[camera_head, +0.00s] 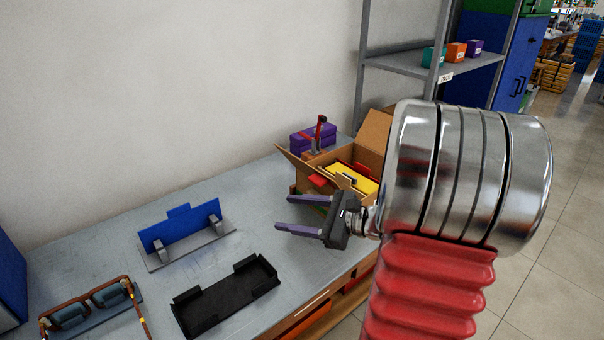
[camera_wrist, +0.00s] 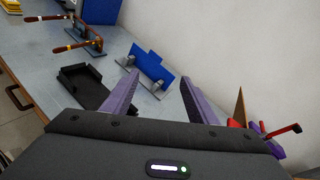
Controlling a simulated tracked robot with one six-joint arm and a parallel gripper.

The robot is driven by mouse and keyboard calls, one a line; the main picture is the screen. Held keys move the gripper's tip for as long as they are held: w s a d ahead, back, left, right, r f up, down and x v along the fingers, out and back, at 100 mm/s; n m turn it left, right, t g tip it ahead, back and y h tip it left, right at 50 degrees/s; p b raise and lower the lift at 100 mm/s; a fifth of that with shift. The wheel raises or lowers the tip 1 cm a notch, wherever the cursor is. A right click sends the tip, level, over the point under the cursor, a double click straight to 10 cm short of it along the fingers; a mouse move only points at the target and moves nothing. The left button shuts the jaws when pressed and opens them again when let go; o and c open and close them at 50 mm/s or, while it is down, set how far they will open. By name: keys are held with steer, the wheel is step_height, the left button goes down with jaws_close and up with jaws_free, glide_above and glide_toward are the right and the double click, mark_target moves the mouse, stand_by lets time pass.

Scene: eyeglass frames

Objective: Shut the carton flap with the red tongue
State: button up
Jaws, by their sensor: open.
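The open cardboard carton (camera_head: 376,131) stands at the right end of the bench, partly hidden by my arm. A yellow item (camera_head: 352,178) lies inside it. One flap (camera_head: 293,168) sticks out on the left, and a taller brown panel stands at the back. A small red piece (camera_head: 318,181) shows near the left flap; I cannot tell whether it is the tongue. A brown flap (camera_wrist: 240,108) shows at the right of the wrist view. My gripper (camera_head: 283,212) is open and empty, in front of and left of the carton. Its fingers also show in the wrist view (camera_wrist: 160,82).
A purple box (camera_head: 305,139) and a red-handled tool (camera_head: 319,133) are by the carton. A blue holder (camera_head: 180,232), a black tray (camera_head: 225,298) and brown glasses (camera_head: 95,297) are on the bench. Shelving stands behind. Bare bench lies between holder and carton.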

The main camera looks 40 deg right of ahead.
mark_target(317, 177)
steer(key=s+d+f+m+t+h, duration=0.1)
steer(key=s+d+m+t+h, duration=0.1)
steer(key=d, duration=0.6)
steer(key=s+d+f+m+t+h, duration=0.1)
steer(key=d+m+t+h, duration=0.1)
steer(key=d+m+h, duration=0.2)
steer(key=d+m, duration=0.2)
steer(key=d, duration=0.2)
steer(key=shift+s+d+h, duration=0.3)
steer(key=shift+s, duration=0.05)
steer(key=shift+w, duration=0.1)
steer(key=w, duration=1.3)
steer(key=shift+w+a, duration=0.25)
steer(key=shift+w, duration=0.1)
steer(key=shift+c, duration=0.4)
